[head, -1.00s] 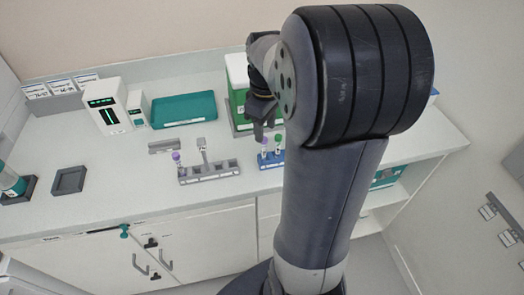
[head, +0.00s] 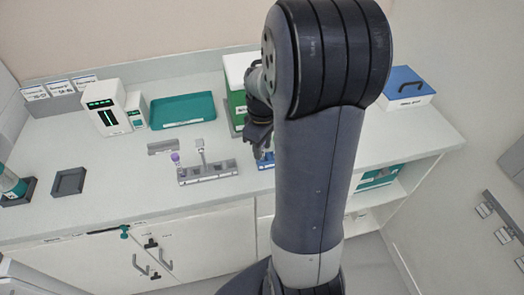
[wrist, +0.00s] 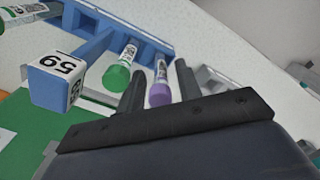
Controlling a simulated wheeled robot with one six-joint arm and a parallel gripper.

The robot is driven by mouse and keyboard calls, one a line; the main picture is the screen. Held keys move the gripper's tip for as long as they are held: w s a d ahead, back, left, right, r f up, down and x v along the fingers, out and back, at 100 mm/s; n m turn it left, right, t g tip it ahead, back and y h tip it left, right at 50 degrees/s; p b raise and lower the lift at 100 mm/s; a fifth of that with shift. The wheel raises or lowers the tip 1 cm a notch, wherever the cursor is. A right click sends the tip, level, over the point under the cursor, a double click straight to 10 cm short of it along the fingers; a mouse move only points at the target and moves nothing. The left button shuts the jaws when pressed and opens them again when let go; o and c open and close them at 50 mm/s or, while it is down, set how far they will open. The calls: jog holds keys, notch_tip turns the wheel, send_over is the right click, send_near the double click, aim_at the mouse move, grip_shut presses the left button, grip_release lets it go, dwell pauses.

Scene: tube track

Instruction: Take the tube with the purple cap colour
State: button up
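In the wrist view, a tube with a purple cap (wrist: 160,92) stands in the blue rack (wrist: 95,45), its cap between my two fingers as seen from the camera. My gripper (wrist: 161,72) is open, with a gap on either side of the cap; I cannot tell how deep the fingers reach. A green-capped tube (wrist: 118,75) is just left of the left finger. In the head view, my gripper (head: 258,145) is over the blue rack (head: 265,161), and my arm hides the tubes there. Another purple-capped tube (head: 176,160) stands in the grey rack (head: 210,173).
A green-and-white box (head: 238,95) stands right behind my gripper. A teal tray (head: 183,109) lies farther back left. A white box with a blue lid (head: 403,85) is at the right.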

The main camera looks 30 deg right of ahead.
jog(key=c, duration=0.6)
jog(key=shift+r, duration=0.15)
notch_tip(320, 180, up, 10)
jog(key=shift+f+b, duration=0.1)
jog(key=shift+b, duration=0.2)
